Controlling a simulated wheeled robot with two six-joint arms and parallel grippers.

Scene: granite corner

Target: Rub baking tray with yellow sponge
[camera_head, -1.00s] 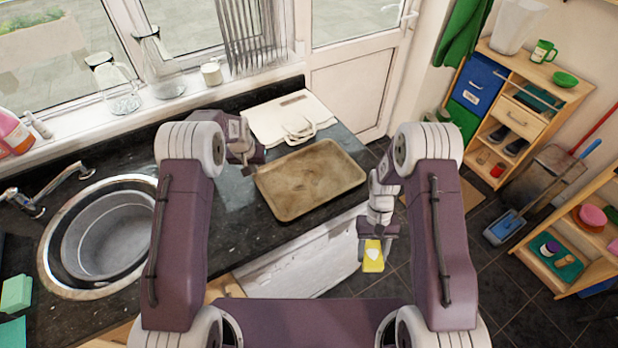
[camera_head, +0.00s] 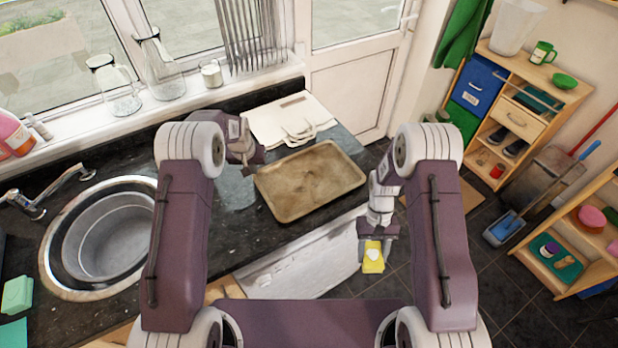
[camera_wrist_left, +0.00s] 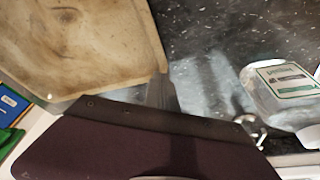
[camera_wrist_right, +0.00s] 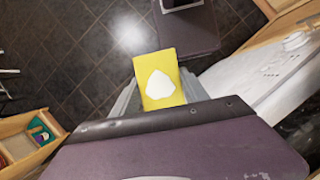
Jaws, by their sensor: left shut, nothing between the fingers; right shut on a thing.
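The baking tray (camera_head: 312,178) is brown and stained and lies flat on the dark counter. It also shows in the left wrist view (camera_wrist_left: 75,40). My left gripper (camera_head: 248,170) is shut and empty at the tray's left edge, its fingertips (camera_wrist_left: 162,90) close to the tray's rim; I cannot tell whether they touch it. My right gripper (camera_head: 374,245) is shut on the yellow sponge (camera_head: 373,262), which has a white patch on its face. It holds the sponge off the counter's front edge, above the floor, as the right wrist view (camera_wrist_right: 160,80) also shows.
A cream-coloured bag (camera_head: 290,118) lies behind the tray. A round sink (camera_head: 105,240) is at the left with a tap (camera_head: 45,190). Glass jugs (camera_head: 115,88) stand on the window sill. Wooden shelves (camera_head: 520,110) stand at the right. The counter between sink and tray is mostly clear.

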